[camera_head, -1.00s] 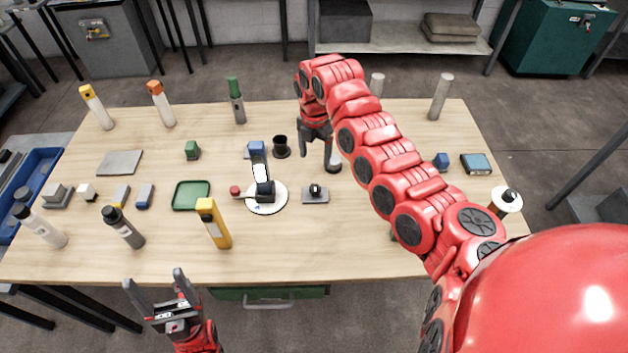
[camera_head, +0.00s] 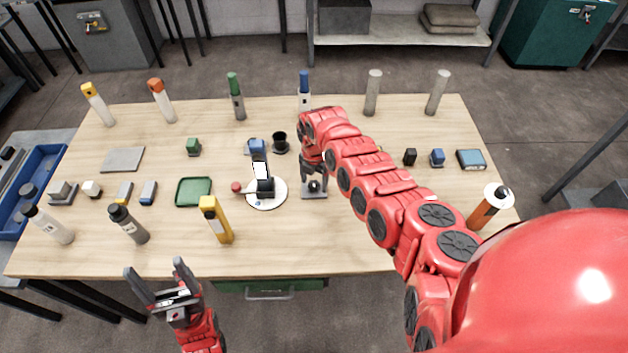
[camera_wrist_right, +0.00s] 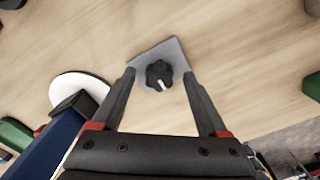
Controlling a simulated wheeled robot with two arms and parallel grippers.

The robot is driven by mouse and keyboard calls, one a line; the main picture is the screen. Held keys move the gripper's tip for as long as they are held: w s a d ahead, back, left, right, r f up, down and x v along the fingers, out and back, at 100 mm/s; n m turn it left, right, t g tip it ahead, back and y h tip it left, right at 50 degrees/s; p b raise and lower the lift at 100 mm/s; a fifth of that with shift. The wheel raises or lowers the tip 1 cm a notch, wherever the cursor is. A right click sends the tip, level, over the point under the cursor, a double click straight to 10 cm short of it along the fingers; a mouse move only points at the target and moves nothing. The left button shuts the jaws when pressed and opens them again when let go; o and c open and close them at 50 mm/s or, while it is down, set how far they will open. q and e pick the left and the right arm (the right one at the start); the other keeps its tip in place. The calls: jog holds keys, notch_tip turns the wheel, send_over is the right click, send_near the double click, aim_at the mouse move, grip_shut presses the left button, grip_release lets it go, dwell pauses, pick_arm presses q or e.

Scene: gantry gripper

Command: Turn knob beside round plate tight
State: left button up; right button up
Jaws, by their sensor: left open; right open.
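A black lobed knob (camera_wrist_right: 159,75) with a white mark sits on a grey square plate (camera_wrist_right: 150,53). In the head view the knob (camera_head: 314,186) is just right of the white round plate (camera_head: 280,199). My right gripper (camera_head: 314,182) is open above the knob. In the right wrist view its fingers (camera_wrist_right: 157,75) stand apart, one on each side of the knob, with gaps visible; contact cannot be told. My left gripper (camera_head: 154,270) is open and empty in front of the table's near edge.
A blue-topped device (camera_head: 261,170) stands on the round plate, close to my right gripper. A black cup (camera_head: 280,142) is behind it. A yellow bottle (camera_head: 217,221) and green tray (camera_head: 193,191) are to the left. The near middle of the table (camera_head: 290,245) is clear.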

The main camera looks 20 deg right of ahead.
grip_shut()
